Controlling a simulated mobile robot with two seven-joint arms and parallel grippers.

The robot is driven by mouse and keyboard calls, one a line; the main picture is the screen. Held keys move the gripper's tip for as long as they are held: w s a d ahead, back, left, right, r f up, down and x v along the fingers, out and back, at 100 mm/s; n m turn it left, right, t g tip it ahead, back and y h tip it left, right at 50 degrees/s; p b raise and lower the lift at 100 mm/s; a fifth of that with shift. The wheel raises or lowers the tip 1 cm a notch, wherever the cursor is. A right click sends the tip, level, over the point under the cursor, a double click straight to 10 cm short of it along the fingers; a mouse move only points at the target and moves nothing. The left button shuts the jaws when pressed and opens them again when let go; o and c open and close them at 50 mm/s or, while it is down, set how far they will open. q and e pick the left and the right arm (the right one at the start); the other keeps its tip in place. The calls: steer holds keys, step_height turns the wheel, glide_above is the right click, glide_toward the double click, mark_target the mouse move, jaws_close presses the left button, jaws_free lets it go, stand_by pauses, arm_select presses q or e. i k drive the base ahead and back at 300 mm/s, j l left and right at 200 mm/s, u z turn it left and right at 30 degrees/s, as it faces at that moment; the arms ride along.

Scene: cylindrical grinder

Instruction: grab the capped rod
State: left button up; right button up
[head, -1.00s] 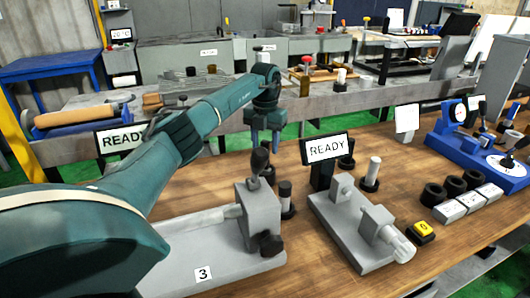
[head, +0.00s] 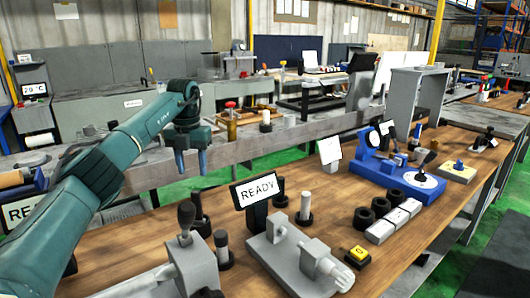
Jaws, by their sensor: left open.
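Several short upright rods stand in dark round bases on the wooden table; I cannot tell for sure which is the capped rod. A pale rod (head: 305,203) stands behind the grey fixture, a grey rod (head: 222,243) stands to its left, and a dark one (head: 197,207) stands behind that. My left gripper (head: 192,166) hangs fingers down, open and empty, above and behind these rods, apart from them. My right gripper is out of view.
A READY display (head: 255,190) stands behind the grey fixture (head: 290,255). Right of it are black rings (head: 364,218), white blocks (head: 396,216), a yellow button (head: 358,255) and a blue gauge stand (head: 400,178).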

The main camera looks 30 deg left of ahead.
mark_target(221, 240)
steer(key=k+l, duration=0.25)
steer(key=k, duration=0.2)
steer(key=k+l, duration=0.2)
steer(key=k, duration=0.3)
steer(key=k+l, duration=0.25)
steer(key=k, duration=0.2)
